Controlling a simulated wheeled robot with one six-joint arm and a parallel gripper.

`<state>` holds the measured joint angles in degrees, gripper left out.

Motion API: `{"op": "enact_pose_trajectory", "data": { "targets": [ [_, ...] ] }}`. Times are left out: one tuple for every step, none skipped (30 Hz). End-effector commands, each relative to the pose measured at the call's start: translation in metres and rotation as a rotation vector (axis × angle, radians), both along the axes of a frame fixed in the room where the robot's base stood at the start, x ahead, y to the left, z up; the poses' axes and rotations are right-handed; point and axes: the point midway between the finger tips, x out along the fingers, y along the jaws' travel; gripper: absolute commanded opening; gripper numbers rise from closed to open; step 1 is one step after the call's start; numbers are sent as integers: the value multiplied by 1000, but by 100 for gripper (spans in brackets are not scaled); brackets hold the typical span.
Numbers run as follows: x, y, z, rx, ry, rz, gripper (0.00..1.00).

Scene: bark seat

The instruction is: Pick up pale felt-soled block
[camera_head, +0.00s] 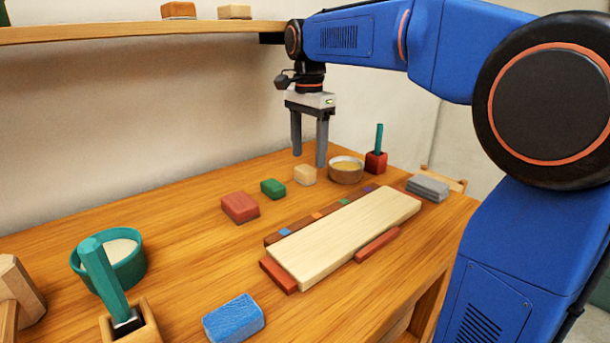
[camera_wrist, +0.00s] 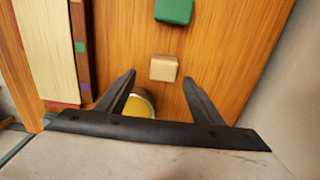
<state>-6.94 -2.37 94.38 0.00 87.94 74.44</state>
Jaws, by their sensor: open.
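A small pale block (camera_head: 305,174) lies on the wooden table, between a green block and a round bowl. It also shows in the wrist view (camera_wrist: 164,68), just beyond the fingertips and roughly midway between them. Its underside is hidden, so I cannot see any felt sole. My gripper (camera_head: 308,159) is open and empty, pointing down above the table near the pale block. In the wrist view its two fingers (camera_wrist: 160,75) are spread apart, and nothing is between them but table and part of the bowl.
The green block (camera_head: 273,188) and red block (camera_head: 240,207) lie left of the pale block. The bowl (camera_head: 346,170) stands close on its right, by a red holder (camera_head: 376,162). A pale board (camera_head: 345,235) lies in front. A shelf (camera_head: 130,31) runs along the wall above.

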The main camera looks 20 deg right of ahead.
Motion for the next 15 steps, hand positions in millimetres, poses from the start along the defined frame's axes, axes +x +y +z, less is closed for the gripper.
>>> {"op": "enact_pose_trajectory", "data": {
  "targets": [
    [0,0,-2,0,1,0,61],
    [0,1,-4,0,1,0,61],
    [0,2,-8,0,2,1,61],
    [1,2,-11,0,3,1,61],
    [1,3,-15,0,3,1,61],
    [2,5,-20,0,3,2,61],
    [3,6,-25,-1,4,2,61],
    [3,7,-29,-1,4,2,61],
    [4,8,-34,0,2,2,61],
    [4,8,-38,0,3,1,61],
    [3,7,-42,0,3,1,61],
    [4,7,-45,0,2,1,61],
    [4,7,-48,0,1,1,61],
    [4,7,-50,0,1,1,61],
    [4,7,-52,0,1,0,61]
  ]
}}
